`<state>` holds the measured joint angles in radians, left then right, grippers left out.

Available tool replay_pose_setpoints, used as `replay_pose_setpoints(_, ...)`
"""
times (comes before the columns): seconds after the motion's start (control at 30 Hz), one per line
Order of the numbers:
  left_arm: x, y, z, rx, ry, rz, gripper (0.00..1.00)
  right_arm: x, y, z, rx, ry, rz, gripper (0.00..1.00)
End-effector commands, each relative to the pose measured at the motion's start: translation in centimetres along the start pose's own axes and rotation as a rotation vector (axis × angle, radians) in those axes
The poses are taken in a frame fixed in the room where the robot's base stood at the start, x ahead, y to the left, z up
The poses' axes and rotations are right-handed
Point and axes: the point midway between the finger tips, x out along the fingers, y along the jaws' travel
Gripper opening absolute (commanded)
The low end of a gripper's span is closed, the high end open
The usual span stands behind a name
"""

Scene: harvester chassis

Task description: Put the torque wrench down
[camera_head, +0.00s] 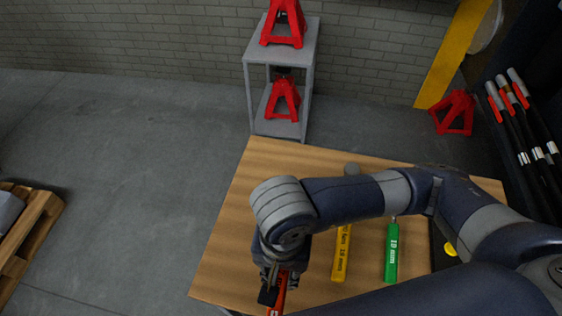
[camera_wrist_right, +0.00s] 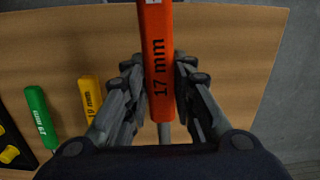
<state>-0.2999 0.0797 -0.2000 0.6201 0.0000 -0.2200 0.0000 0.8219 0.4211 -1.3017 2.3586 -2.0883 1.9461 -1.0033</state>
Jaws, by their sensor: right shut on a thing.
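The torque wrench is an orange-red one marked 17 mm (camera_wrist_right: 158,65), running lengthwise between my right gripper's fingers in the wrist view. In the head view a small part of it (camera_head: 279,299) shows below the gripper. My right gripper (camera_head: 271,284) is shut on it, over the near left part of the wooden table (camera_head: 225,268). In the wrist view the fingers (camera_wrist_right: 160,95) press on both sides of the handle. I cannot tell whether the wrench touches the tabletop. My left gripper is not in view.
A yellow tool (camera_head: 341,253) and a green tool (camera_head: 391,250) lie on the table to the right. Part of a black tray (camera_head: 437,256) shows beyond them. A grey shelf (camera_head: 280,128) with red stands is behind the table. Several long tools (camera_head: 520,120) stand at right.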

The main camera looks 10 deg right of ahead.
Motion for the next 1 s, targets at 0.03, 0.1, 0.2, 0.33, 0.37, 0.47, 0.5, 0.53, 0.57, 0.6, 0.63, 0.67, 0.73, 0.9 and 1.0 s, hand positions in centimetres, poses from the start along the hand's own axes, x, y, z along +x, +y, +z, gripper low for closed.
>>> replay_pose_setpoints(0.03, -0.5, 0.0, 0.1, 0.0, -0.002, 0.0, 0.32, -0.2, -0.3, -0.8, 0.006, 0.002, 0.0, 0.0)
replay_pose_setpoints(0.1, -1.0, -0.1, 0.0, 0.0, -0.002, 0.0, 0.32, -0.3, -0.7, -2.3, 0.009, 0.003, 0.002, 0.0)
replay_pose_setpoints(0.2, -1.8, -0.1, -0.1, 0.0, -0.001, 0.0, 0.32, -0.2, -1.6, -4.7, 0.01, 0.002, 0.002, 0.0)
replay_pose_setpoints(0.33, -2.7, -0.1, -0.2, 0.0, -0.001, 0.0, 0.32, -0.1, -2.7, -7.8, 0.009, 0.002, 0.001, 0.0)
replay_pose_setpoints(0.37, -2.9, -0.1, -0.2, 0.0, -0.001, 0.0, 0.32, 0.0, -3.0, -8.6, 0.008, 0.002, 0.0, 0.0)
replay_pose_setpoints(0.47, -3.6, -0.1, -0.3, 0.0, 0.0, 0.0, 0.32, 0.1, -3.9, -10.8, 0.006, 0.001, 0.001, 0.0)
replay_pose_setpoints(0.5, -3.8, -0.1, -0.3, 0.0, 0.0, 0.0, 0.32, 0.2, -4.2, -11.7, 0.006, 0.001, 0.0, 0.0)
replay_pose_setpoints(0.53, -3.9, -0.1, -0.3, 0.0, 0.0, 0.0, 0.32, 0.2, -4.4, -12.2, 0.007, 0.001, -0.001, 0.0)
replay_pose_setpoints(0.57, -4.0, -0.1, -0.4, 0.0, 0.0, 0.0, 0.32, 0.3, -4.6, -12.7, 0.005, 0.002, -0.001, 0.0)
replay_pose_setpoints(0.6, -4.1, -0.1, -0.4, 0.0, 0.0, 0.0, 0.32, 0.3, -4.8, -13.2, 0.003, 0.001, -0.001, 0.0)
replay_pose_setpoints(0.63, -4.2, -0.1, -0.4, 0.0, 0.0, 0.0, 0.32, 0.4, -4.9, -13.6, 0.003, 0.001, 0.0, 0.0)
replay_pose_setpoints(0.67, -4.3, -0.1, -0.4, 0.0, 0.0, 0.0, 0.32, 0.4, -5.0, -13.9, 0.002, 0.001, -0.001, 0.0)
replay_pose_setpoints(0.73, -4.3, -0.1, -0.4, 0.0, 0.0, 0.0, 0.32, 0.5, -5.2, -14.4, 0.002, 0.001, -0.001, 0.0)
replay_pose_setpoints(0.9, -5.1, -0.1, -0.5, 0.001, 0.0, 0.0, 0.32, 1.7, -5.2, -14.6, 0.002, -0.003, 0.001, 0.0)
replay_pose_setpoints(1.0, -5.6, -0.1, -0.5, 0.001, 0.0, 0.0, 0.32, 3.1, -5.2, -14.6, 0.002, -0.002, 0.0, 0.0)
